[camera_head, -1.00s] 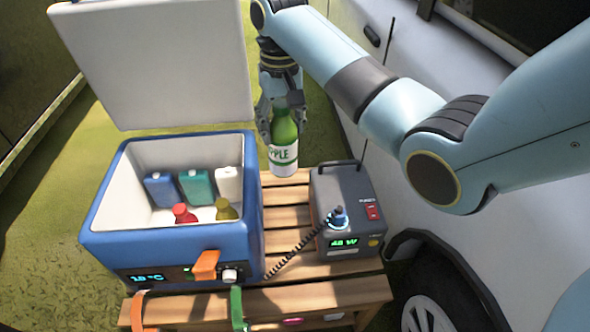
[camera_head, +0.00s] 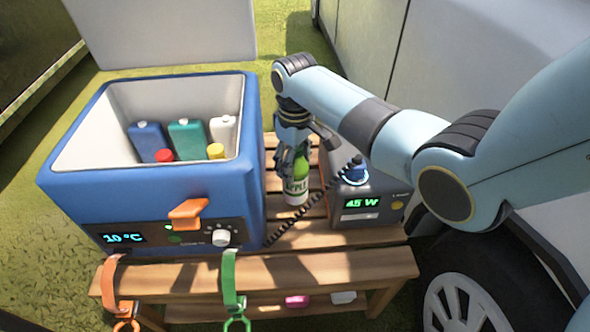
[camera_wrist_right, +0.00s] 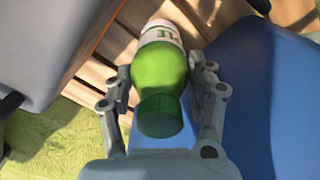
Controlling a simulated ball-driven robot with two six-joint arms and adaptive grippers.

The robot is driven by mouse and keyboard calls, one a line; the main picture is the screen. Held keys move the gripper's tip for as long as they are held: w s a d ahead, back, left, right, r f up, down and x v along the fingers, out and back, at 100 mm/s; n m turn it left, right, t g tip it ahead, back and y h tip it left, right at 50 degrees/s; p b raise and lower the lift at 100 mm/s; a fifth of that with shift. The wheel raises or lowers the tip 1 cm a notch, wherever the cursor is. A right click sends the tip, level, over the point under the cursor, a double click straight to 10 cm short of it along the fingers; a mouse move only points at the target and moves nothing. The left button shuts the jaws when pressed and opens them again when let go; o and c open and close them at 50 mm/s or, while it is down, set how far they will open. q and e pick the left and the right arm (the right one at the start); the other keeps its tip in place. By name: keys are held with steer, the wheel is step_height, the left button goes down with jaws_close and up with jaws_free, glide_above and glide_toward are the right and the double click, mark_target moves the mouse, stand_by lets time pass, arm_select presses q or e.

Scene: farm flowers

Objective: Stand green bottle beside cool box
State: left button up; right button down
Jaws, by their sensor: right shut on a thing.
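The green bottle (camera_head: 297,181) with a white label is upright in the gap between the cool box and the grey power unit. It also fills the middle of the right wrist view (camera_wrist_right: 160,80), cap toward the camera. My right gripper (camera_head: 291,150) is shut on its upper part from above. The bottle's base is over or on the wooden bench slats; I cannot tell whether it touches. The blue cool box (camera_head: 160,187) stands open just left of the bottle, and its blue side shows in the wrist view (camera_wrist_right: 265,95). My left gripper is not in view.
The grey power unit (camera_head: 366,207) stands close on the right, with a coiled black cord (camera_head: 305,217) crossing the gap in front. The cool box holds several bottles and packs. Orange (camera_head: 111,285) and green (camera_head: 229,280) straps hang at the bench front (camera_head: 330,265).

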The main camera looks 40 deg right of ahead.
steer(key=shift+f, duration=0.6)
steer(key=shift+f, duration=0.1)
steer(key=c, duration=0.5)
jaws_free()
steer(key=shift+o, duration=0.3)
